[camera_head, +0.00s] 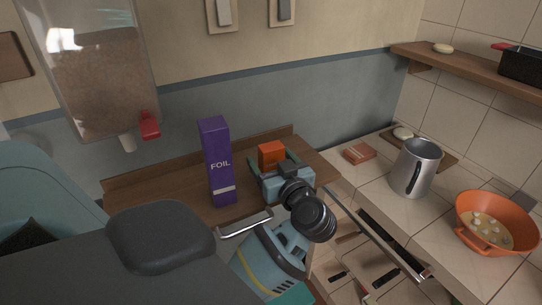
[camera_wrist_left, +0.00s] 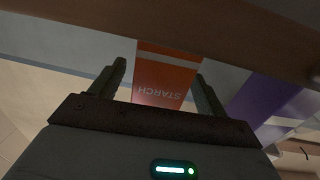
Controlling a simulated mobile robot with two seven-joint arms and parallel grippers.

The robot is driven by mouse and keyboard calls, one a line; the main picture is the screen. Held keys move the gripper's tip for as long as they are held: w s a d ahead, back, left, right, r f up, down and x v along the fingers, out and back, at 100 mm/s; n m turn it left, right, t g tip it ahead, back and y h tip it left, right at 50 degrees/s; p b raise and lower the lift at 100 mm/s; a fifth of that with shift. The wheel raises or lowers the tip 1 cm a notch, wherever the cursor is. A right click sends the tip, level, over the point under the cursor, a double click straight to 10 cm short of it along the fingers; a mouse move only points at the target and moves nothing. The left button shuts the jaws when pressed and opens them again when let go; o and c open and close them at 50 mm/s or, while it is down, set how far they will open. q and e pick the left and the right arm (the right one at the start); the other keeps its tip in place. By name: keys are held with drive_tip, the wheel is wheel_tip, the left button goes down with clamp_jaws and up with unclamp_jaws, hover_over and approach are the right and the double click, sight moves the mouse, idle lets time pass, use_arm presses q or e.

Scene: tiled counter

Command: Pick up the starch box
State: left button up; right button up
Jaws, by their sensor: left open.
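The orange starch box (camera_head: 271,153) stands on the wooden shelf against the wall, just right of the tall purple foil box (camera_head: 216,162). My left gripper (camera_head: 274,170) is open right in front of the starch box and hides its lower part in the head view. In the left wrist view, the starch box (camera_wrist_left: 165,78) shows its label upside down between the two fingers of the left gripper (camera_wrist_left: 162,82). The right finger looks very close to the box; I cannot tell if it touches. My right gripper is not in view.
The foil box is close beside my left gripper. A dispenser (camera_head: 95,65) hangs on the wall at upper left. A metal jug (camera_head: 416,168) and an orange bowl (camera_head: 500,214) stand on the tiled counter at right. A small reddish box (camera_head: 359,153) lies near the jug.

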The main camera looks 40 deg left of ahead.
use_arm(q)
drive_tip(key=shift+w+a, duration=0.1)
drive_tip(key=shift+a, duration=0.1)
drive_tip(key=c, duration=1.1)
drive_tip(key=shift+r, duration=0.1)
